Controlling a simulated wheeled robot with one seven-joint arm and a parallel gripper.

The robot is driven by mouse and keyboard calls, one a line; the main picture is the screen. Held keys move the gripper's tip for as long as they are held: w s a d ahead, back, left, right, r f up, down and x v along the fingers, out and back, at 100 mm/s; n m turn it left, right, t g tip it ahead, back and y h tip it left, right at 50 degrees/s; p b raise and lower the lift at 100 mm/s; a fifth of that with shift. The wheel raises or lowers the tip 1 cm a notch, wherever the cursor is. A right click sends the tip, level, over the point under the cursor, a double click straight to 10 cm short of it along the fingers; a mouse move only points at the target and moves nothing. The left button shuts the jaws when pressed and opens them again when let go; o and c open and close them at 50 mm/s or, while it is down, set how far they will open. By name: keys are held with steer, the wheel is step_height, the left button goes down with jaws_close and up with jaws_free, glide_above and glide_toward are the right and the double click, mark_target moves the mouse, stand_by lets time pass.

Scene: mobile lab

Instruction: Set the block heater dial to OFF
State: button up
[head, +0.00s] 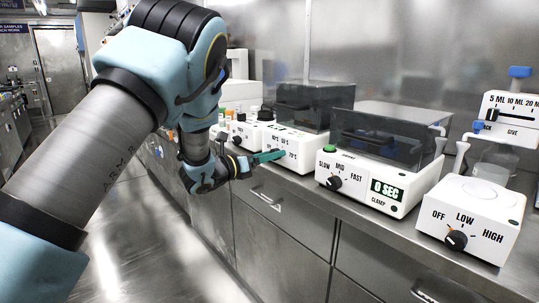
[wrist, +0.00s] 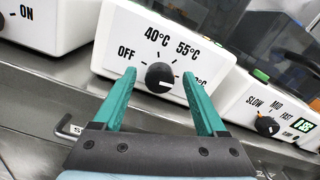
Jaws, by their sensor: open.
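The block heater is a white box with a printed scale of OFF, 40°C, 55°C and a partly hidden last label; its front shows in the wrist view (wrist: 112,38) and its body in the head view (head: 318,142). Its round black dial (wrist: 160,76) has a white mark that seems to point right, towards the last label. My gripper (head: 270,156) is open with green fingers. In the wrist view the fingertips (wrist: 159,74) appear on either side of the dial; I cannot tell whether they touch it. The gripper hides the dial in the head view.
Right of the heater stands a white SLOW/MID/FAST device (head: 372,165) with a dark lid. Further right is an OFF/LOW/HIGH box (head: 475,215). Another white device with a dial (head: 245,130) stands left. Steel drawers with handles (head: 266,198) lie below the counter.

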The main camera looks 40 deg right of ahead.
jaws_close()
stand_by(0.7)
